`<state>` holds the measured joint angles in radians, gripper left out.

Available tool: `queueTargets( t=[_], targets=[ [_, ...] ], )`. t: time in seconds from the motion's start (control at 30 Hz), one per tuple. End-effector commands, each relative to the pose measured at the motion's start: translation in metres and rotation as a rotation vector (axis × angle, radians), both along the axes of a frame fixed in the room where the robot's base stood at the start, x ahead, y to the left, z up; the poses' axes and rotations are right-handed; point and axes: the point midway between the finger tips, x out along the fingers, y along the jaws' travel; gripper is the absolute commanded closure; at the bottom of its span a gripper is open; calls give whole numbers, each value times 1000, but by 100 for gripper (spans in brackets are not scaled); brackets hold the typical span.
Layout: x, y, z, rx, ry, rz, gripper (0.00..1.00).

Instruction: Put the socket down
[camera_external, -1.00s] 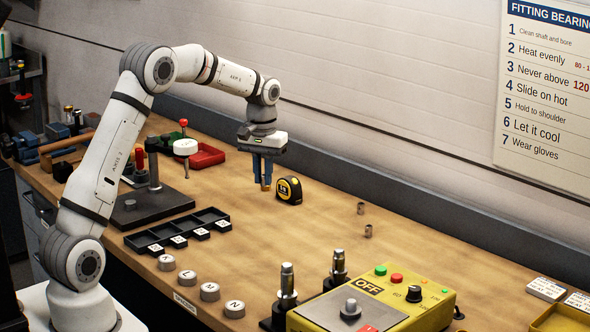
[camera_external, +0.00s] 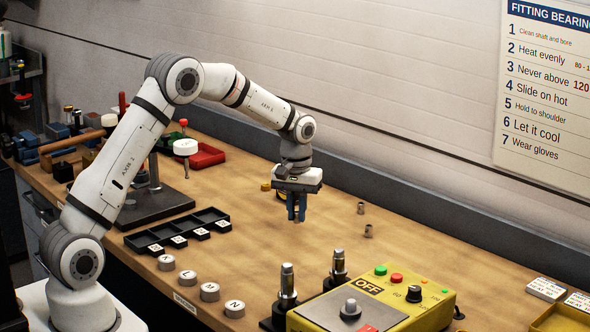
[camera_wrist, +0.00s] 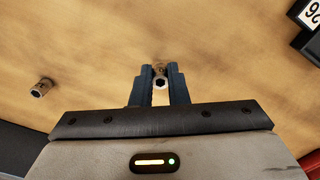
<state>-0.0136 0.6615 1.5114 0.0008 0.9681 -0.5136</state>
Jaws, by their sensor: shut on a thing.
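My gripper (camera_external: 297,217) points straight down over the middle of the bench, low above the wood. In the wrist view its blue fingers (camera_wrist: 160,72) are closed on a small metal socket (camera_wrist: 160,83), whose round open end shows between the tips. In the external view the fingers mostly hide this socket, and I cannot tell whether it touches the bench. Two other sockets stand apart to the right of my gripper, one farther back (camera_external: 361,208) and one nearer (camera_external: 369,231). One loose socket (camera_wrist: 41,87) shows at the left of the wrist view.
A tape measure (camera_external: 266,186) is partly hidden behind my gripper. A black tray with labelled compartments (camera_external: 185,237) lies to the left. A yellow control box (camera_external: 415,312) and upright metal posts (camera_external: 288,281) stand in front.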

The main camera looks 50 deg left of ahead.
Motion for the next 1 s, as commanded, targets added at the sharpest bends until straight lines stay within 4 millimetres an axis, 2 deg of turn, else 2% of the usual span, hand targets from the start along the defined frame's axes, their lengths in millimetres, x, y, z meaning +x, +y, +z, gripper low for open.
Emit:
queueTargets(
  t=[0.13, 0.47, 0.5, 0.73, 1.0],
  targets=[
    [-1, 0, -17, 0, 2, 0, 100],
    [0, 0, -22, -1, 1, 0, 100],
    [0, 0, -21, -1, 1, 0, 83],
    [0, 0, -20, 0, 0, 0, 65],
    [0, 0, -18, 0, 0, 0, 64]
  ],
)
